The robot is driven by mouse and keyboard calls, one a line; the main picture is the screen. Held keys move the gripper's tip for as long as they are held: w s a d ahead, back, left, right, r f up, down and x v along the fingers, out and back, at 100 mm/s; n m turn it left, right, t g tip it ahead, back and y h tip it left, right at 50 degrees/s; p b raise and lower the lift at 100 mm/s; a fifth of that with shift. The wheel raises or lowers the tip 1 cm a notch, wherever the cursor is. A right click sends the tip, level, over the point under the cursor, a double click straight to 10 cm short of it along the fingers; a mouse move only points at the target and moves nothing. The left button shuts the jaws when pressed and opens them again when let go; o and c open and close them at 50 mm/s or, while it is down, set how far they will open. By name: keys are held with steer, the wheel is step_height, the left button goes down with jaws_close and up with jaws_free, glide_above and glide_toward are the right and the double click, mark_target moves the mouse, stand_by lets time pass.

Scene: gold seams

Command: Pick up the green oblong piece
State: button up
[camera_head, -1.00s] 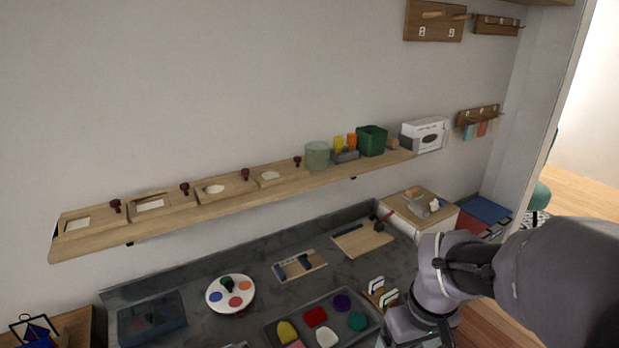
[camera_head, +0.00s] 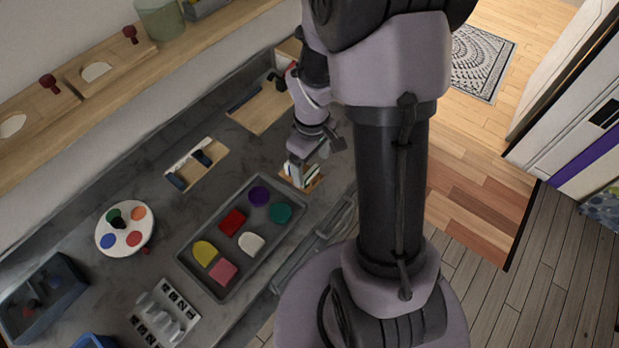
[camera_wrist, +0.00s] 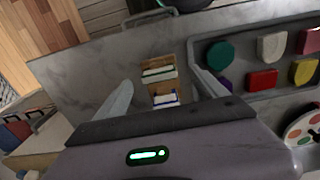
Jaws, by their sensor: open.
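A dark green rounded piece (camera_head: 280,212) lies in the far right part of a grey tray (camera_head: 187,262). In the wrist view the green piece (camera_wrist: 219,54) looks slightly oval, to the right of my gripper. My gripper (camera_wrist: 160,78) is open, its two fingers spread above a small wooden rack (camera_wrist: 158,88). The rack holds white-edged upright items, one with a green face (camera_wrist: 159,72) and one with blue. Nothing is between the fingertips that I can see held. In the head view my gripper (camera_head: 298,160) partly hides the rack.
The tray also holds purple (camera_head: 259,196), red (camera_head: 232,222), white, yellow and pink pieces. A round palette (camera_head: 125,228), a wooden board (camera_head: 261,107) and a white slotted holder (camera_head: 165,315) stand on the dark counter. A shelf (camera_head: 110,50) runs along the wall.

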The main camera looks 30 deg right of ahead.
mark_target(310, 171)
steer(key=f+b, duration=0.1)
steer(key=f, duration=0.2)
steer(key=f+b, duration=0.1)
steer(key=f, duration=0.1)
steer(key=shift+w+b, duration=0.35)
steer(key=shift+w, duration=0.05)
steer(key=shift+r, duration=0.1)
steer(key=shift+c, duration=1.1)
steer(key=c, duration=1.3)
